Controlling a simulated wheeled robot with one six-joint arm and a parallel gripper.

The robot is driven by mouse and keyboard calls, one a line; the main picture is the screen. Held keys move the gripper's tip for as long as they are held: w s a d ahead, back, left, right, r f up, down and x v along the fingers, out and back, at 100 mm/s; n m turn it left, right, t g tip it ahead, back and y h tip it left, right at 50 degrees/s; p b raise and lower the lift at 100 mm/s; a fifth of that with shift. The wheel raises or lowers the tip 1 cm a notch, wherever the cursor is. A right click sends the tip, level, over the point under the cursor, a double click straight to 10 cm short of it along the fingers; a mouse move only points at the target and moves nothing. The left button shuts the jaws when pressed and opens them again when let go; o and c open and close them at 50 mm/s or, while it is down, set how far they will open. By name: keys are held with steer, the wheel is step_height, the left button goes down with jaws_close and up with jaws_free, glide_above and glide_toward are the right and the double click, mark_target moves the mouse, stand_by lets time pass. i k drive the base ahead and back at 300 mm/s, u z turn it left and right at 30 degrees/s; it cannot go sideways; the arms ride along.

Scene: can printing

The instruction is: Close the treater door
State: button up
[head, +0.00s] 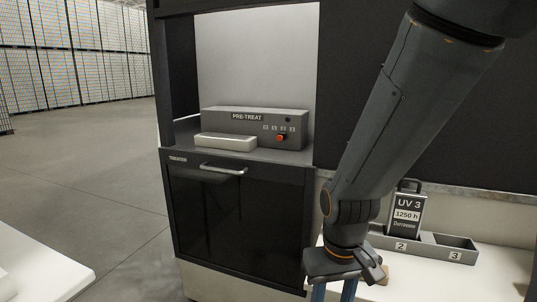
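The treater (310,195) is a dark cabinet in the middle of the head view. Its dark glossy door (235,215) covers the lower front, with a pale horizontal bar handle (223,170) near the top edge. Above the door the cabinet front is open, showing a pale back wall. My gripper (334,292) is at the bottom, to the right of and below the handle, pointing down and apart from it. Its two bluish fingers are spread with nothing visible between them; their tips are cut off by the frame edge.
A grey PRE-TREAT box (275,125) and a pale block (226,143) sit inside the upper opening. A pale bench (460,285) at right holds a numbered tray (432,250) with a UV 3 cartridge (406,212). A white surface (45,265) is at lower left. Open floor (90,180) lies left.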

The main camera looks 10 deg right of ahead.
mark_target(249, 219)
steer(key=k, duration=1.1)
steer(key=u, duration=0.9)
steer(key=i, duration=0.7)
steer(key=z, duration=0.5)
steer(key=i, duration=0.7)
steer(key=z, duration=0.7)
